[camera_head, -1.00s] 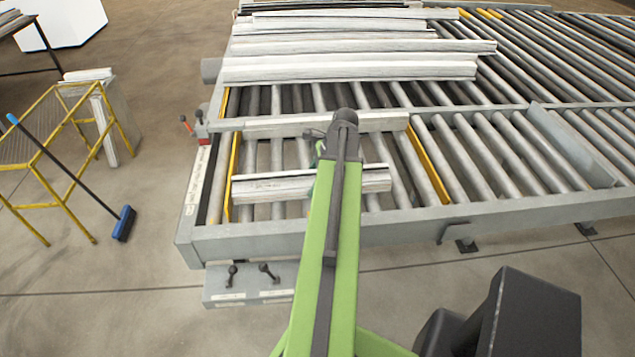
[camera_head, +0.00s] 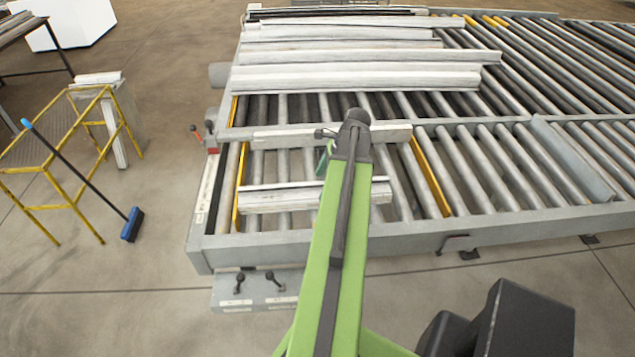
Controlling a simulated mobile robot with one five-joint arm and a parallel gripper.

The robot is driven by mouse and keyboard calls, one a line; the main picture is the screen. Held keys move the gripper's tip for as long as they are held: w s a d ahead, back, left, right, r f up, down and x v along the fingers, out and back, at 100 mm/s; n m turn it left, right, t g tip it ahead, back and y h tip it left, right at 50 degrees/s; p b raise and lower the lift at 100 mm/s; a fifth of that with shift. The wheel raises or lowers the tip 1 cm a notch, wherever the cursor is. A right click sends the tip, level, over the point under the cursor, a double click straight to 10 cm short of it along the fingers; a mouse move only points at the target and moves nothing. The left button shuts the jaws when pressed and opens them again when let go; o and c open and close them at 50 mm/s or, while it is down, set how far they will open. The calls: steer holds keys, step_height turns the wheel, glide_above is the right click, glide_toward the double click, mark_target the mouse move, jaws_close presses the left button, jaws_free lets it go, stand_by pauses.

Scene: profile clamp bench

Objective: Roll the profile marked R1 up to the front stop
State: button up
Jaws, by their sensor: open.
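No R1 mark is readable, so I cannot tell which profile bears it. One pale profile (camera_head: 275,198) lies across the rollers in the near left bay, apart from the front rail (camera_head: 300,243). My green arm crosses in front of its middle. A second pale profile (camera_head: 285,137) lies farther back along the middle rail, also partly behind my arm. Its mark is not readable either. My gripper is hidden behind my arm, so its jaws and any contact with a profile do not show. I cannot tell which part is the front stop.
Several longer profiles (camera_head: 350,78) lie on the rear rollers. Yellow strips (camera_head: 430,178) edge the near left bay. A box with black knobs (camera_head: 255,292) sits below the front rail.

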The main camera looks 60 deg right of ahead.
steer(key=p+v, duration=0.9)
steer(key=v, duration=0.2)
steer(key=shift+r, duration=0.2)
steer(key=shift+s+d, duration=0.1)
